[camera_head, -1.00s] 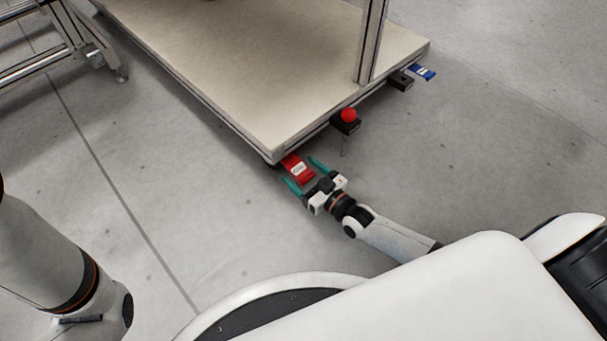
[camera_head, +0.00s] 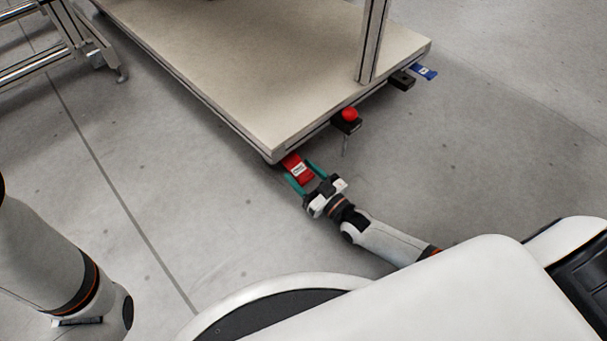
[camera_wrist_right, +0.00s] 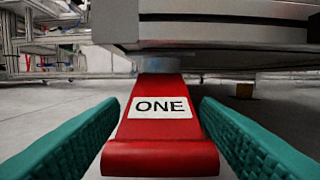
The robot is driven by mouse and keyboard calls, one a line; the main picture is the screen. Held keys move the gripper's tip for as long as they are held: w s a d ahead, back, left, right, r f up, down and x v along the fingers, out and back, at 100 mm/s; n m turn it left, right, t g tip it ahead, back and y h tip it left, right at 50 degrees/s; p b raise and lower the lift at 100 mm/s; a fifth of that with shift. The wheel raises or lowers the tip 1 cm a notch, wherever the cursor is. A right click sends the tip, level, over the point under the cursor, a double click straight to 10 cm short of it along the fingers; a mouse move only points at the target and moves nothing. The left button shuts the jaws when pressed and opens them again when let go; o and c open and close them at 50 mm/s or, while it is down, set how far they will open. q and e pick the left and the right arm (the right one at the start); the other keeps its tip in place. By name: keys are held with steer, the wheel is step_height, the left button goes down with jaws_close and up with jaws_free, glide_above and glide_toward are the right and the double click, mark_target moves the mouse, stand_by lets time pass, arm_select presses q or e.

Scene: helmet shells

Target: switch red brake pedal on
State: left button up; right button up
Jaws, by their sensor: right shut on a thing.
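The red brake pedal (camera_head: 298,168) sticks out from under the near corner of the cart platform, low over the floor. In the right wrist view the red pedal (camera_wrist_right: 160,130) has a white label reading "ONE" and slopes down toward me. My right gripper (camera_head: 300,172) has its two green fingers on either side of the pedal, shut on it. In the wrist view the fingers flank its sides, and contact is hard to see there. My left arm shows at the left edge, but its gripper is not in view.
The beige platform (camera_head: 250,90) with an upright metal post (camera_head: 371,45) stands above the pedal. A red button on a black box (camera_head: 348,119) and a blue pedal (camera_head: 426,72) sit along its right edge. A metal frame (camera_head: 60,45) is at top left. Grey floor around is clear.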

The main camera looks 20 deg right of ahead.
steer(key=o, duration=1.3)
steer(key=shift+o, duration=0.2)
steer(key=shift+s, duration=0.15)
steer(key=shift+s+d+p, duration=0.15)
steer(key=shift+s+p, duration=0.2)
steer(key=shift+p, duration=0.1)
steer(key=p+v, duration=0.5)
steer(key=v, duration=0.5)
steer(key=shift+s, duration=0.2)
steer(key=shift+s+d+f, duration=0.2)
steer(key=shift+s, duration=0.15)
